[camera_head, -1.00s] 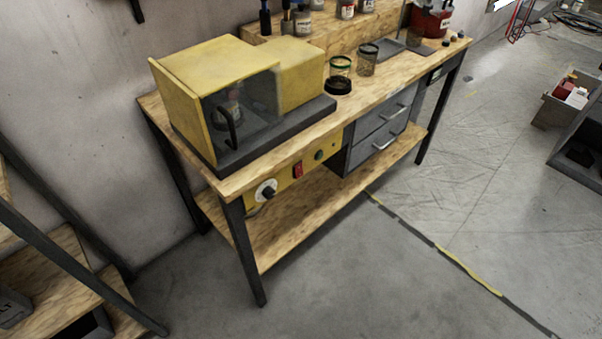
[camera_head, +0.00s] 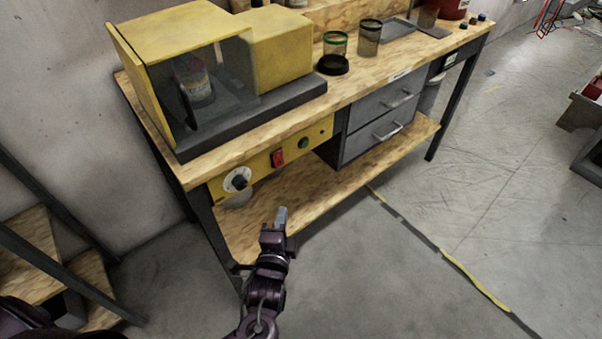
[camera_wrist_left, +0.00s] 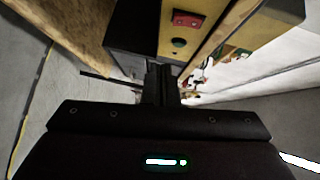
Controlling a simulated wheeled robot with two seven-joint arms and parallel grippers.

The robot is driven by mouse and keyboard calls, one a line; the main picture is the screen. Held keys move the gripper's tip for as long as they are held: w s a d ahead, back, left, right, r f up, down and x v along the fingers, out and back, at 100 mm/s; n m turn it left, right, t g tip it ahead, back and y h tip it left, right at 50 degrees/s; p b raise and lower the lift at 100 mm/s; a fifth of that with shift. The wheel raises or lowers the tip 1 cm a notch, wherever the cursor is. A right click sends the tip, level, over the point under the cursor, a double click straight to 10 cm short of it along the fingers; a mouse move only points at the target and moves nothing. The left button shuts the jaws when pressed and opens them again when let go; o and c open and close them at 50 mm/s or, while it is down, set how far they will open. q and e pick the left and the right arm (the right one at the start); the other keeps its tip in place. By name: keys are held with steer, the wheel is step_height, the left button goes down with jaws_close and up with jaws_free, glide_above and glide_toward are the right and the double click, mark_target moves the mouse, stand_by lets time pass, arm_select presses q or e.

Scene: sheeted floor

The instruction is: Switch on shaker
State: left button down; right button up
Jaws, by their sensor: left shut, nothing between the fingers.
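The shaker (camera_head: 285,45) is a yellow machine on a dark base at the bench's left end, with a clear front cover and a container (camera_head: 193,80) inside. Its yellow control panel (camera_head: 258,168) hangs under the bench top. The panel carries a round dial (camera_head: 237,180), a red switch (camera_head: 277,158) and a green button (camera_head: 303,143). In the left wrist view the red switch (camera_wrist_left: 186,19) and green button (camera_wrist_left: 179,43) lie beyond the fingers. My left gripper (camera_head: 281,214) is shut and empty, below and apart from the panel. My right gripper is not in view.
Two grey drawers (camera_head: 376,130) sit right of the panel under the wooden bench top (camera_head: 375,68). A lower wooden shelf (camera_head: 330,188) runs beneath. Jars (camera_head: 369,38) stand on the bench. A wooden shelf unit (camera_head: 30,245) is at left. The floor in front is clear.

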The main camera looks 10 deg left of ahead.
arm_select(q)
step_height(320, 180, up, 2)
glide_toward(283, 163)
steer(key=w+d, duration=0.3)
steer(key=w+a, duration=0.2)
steer(key=a+p, duration=0.1)
steer(key=shift+w+a+f, duration=0.3)
steer(key=shift+w, duration=0.1)
steer(key=shift+f+t, duration=0.1)
steer(key=shift+t, duration=0.2)
